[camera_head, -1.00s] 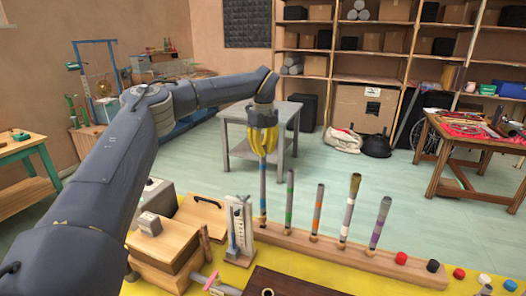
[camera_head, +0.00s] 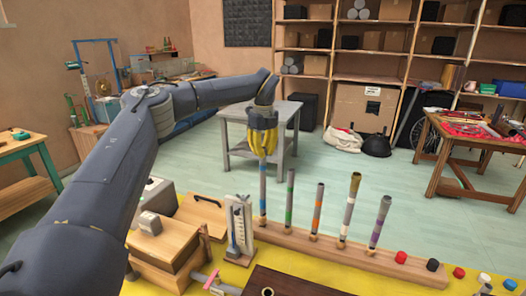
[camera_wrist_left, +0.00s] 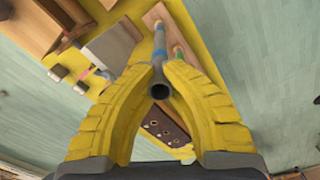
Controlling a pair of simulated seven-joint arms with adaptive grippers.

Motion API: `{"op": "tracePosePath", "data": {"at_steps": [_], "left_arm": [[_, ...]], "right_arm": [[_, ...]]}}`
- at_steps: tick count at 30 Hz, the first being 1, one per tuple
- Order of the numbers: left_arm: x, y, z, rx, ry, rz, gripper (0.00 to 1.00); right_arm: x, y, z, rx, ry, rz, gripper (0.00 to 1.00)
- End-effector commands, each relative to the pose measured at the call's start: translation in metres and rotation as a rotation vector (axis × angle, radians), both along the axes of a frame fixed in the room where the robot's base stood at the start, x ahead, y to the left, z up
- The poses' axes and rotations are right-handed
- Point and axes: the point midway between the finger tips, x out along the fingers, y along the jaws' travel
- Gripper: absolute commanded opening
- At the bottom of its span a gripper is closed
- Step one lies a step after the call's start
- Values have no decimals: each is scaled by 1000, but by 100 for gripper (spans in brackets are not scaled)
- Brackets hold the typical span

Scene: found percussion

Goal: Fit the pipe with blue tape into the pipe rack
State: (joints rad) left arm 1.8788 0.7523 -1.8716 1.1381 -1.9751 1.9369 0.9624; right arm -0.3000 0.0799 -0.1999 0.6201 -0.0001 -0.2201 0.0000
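The pipe with blue tape (camera_head: 263,188) is grey and stands upright at the left end of the wooden pipe rack (camera_head: 330,257). Its lower end meets the rack at the leftmost place; how deep it sits I cannot tell. My left gripper (camera_head: 263,153) is at the pipe's top, with its yellow fingers closed around it. In the left wrist view the pipe's open mouth (camera_wrist_left: 160,91) shows between the fingers (camera_wrist_left: 159,70), and the blue band lies further down. My right gripper is not in view.
Several other taped pipes stand in the rack to the right, the nearest with green tape (camera_head: 289,200). A pale upright device (camera_head: 239,228) stands close left of the rack. Wooden boxes (camera_head: 165,245) are further left. Coloured caps (camera_head: 401,257) lie right.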

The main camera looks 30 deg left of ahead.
Motion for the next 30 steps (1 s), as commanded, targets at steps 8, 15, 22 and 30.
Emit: {"op": "tracePosePath", "data": {"at_steps": [8, 15, 22, 30], "left_arm": [[0, 0, -6, 0, -1, 0, 0], [0, 0, -10, -1, -2, 0, 0], [0, 0, -15, 0, -1, 0, 0], [0, 0, -21, 0, -1, 0, 0]], "right_arm": [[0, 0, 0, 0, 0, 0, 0], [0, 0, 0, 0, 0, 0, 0], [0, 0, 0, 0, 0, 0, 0], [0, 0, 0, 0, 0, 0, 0]]}}
